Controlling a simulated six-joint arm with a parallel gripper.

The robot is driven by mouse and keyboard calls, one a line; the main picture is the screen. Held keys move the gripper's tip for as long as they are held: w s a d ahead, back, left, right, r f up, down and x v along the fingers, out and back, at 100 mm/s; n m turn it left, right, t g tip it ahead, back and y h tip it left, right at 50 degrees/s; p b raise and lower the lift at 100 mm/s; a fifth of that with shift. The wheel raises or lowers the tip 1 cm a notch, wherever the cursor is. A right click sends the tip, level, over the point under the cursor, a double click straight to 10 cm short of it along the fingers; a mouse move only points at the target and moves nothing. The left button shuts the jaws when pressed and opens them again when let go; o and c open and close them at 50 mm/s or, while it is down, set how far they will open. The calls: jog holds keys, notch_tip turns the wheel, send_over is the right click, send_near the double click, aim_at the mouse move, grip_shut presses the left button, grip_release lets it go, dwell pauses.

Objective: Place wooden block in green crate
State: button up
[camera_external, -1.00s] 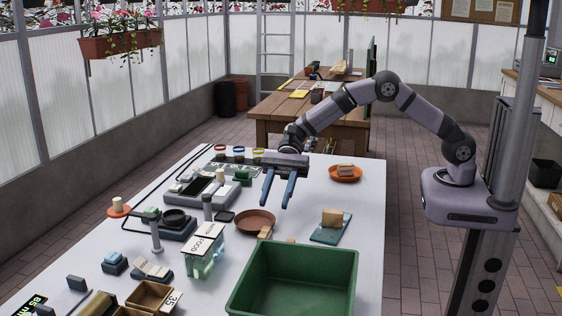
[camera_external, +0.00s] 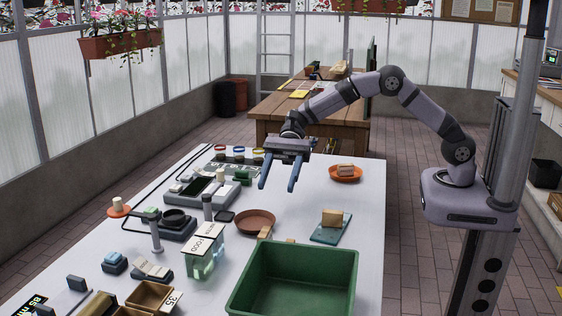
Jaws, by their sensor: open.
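The green crate (camera_external: 262,290) stands at the front of the white table and looks empty inside. A wooden block (camera_external: 332,217) sits on a teal board behind the crate's right side. A small wooden piece (camera_external: 265,232) lies by the brown plate, and another (camera_external: 291,241) shows just behind the crate's rim, mostly hidden. A brownish block (camera_external: 345,169) rests in an orange dish. I cannot tell which one the task means. My gripper (camera_external: 278,188) is open and empty, fingers pointing down above the far middle of the table, apart from all the blocks.
The brown plate (camera_external: 255,221) lies on the table below my gripper in the picture. The orange dish (camera_external: 345,175) is at the far right. Bottles, small boxes and devices crowd the left side. Bare table shows between the brown plate and teal board (camera_external: 330,235).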

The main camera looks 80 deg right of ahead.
notch_tip(320, 180, up, 6)
jog(key=n+t+h+p, duration=0.4)
jog(key=n+h, duration=0.9)
jog(key=n, duration=0.5)
send_near(265, 232)
jog(key=shift+p+x, duration=0.75)
jog(key=shift+x, duration=3.55)
jog(key=shift+d, duration=0.1)
jog(key=shift+c, duration=0.7)
jog(key=c, duration=0.8)
